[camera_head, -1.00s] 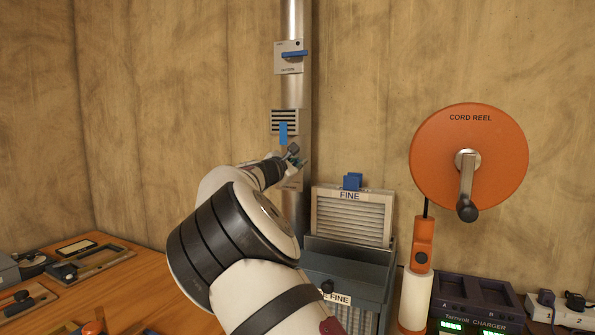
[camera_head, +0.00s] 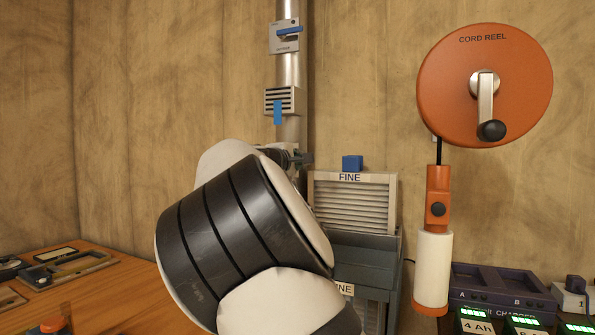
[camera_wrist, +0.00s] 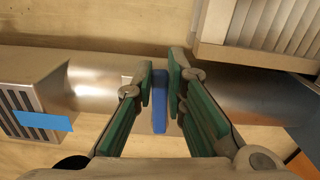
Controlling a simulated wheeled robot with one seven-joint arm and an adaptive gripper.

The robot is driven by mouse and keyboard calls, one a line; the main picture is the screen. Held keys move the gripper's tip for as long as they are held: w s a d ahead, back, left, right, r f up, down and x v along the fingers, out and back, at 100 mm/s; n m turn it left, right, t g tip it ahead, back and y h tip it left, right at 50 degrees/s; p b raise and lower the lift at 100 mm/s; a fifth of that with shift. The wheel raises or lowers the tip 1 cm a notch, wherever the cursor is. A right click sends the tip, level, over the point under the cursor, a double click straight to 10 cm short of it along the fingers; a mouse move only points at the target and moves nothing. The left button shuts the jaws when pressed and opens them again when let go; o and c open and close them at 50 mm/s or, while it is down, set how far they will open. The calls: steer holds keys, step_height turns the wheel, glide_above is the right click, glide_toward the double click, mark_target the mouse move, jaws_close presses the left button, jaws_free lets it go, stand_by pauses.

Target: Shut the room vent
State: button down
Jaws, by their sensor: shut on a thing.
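A vertical metal duct (camera_head: 292,70) runs up the wall. On it sit a louvred vent box (camera_head: 279,101) with a blue strip (camera_head: 278,112) hanging over its slats, and higher up a plate with a blue lever (camera_head: 290,31) lying nearly level. The vent box also shows in the wrist view (camera_wrist: 38,95). My gripper (camera_head: 300,158) is at the duct below the vent box, partly hidden by my arm in the head view. In the wrist view my gripper (camera_wrist: 160,88) is shut on a blue handle (camera_wrist: 160,102) at the duct, between its green pads. The handle's mount is mostly hidden.
A slatted filter (camera_head: 352,203) marked FINE stands in a grey bin (camera_head: 365,255) right of the duct. An orange cord reel (camera_head: 485,85) hangs at the right, above an orange-and-white tool (camera_head: 437,210) and a charger (camera_head: 500,285). A wooden bench (camera_head: 105,295) is at left.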

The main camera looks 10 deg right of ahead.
steer(key=shift+f+m+b, duration=0.45)
steer(key=shift+m+b, duration=0.05)
steer(key=shift+b, duration=0.35)
steer(key=c, duration=1.6)
jaws_free()
steer(key=v, duration=1.2)
